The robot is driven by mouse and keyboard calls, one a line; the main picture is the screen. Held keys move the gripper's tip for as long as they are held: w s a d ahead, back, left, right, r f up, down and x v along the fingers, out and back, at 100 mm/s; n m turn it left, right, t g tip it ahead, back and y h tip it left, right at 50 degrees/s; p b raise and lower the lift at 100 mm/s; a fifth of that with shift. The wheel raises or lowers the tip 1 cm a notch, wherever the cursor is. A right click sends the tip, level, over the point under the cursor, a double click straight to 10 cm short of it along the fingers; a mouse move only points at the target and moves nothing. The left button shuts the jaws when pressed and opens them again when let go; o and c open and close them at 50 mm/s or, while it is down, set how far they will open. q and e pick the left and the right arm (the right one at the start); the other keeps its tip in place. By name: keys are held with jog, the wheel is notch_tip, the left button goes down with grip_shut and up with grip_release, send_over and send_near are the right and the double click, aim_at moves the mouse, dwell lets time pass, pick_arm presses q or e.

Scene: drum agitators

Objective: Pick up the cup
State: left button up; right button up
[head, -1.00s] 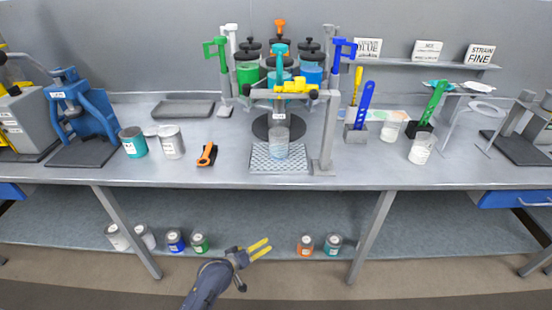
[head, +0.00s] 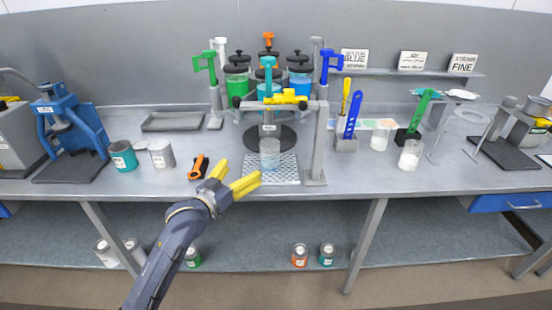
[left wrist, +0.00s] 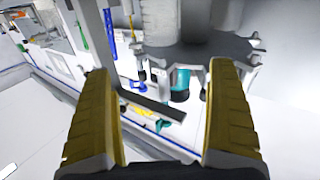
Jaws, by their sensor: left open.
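A clear cup (head: 270,153) stands upright on a perforated metal plate (head: 270,180) under the dispenser frame, near the front of the bench. The left wrist view shows both fingers (left wrist: 165,80) spread with nothing gripped; I cannot surely pick out the cup there. My right gripper is not in view.
A grey post (head: 318,150) with a yellow valve (head: 286,97) on its crossbar stands beside the cup. The front bench strip right of the plate is clear.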

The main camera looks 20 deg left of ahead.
aim_at(270, 144)
pick_arm(q)
jog(key=x, duration=1.7)
jog(key=shift+w+a, duration=0.1)
jog(key=shift+w, duration=0.2)
jog(key=c, duration=1.7)
jog(key=shift+r, duration=0.1)
jog(key=r+v, duration=0.3)
jog(key=v, duration=1.4)
jog(key=shift+s+r, duration=0.2)
jog(key=shift+s, duration=0.2)
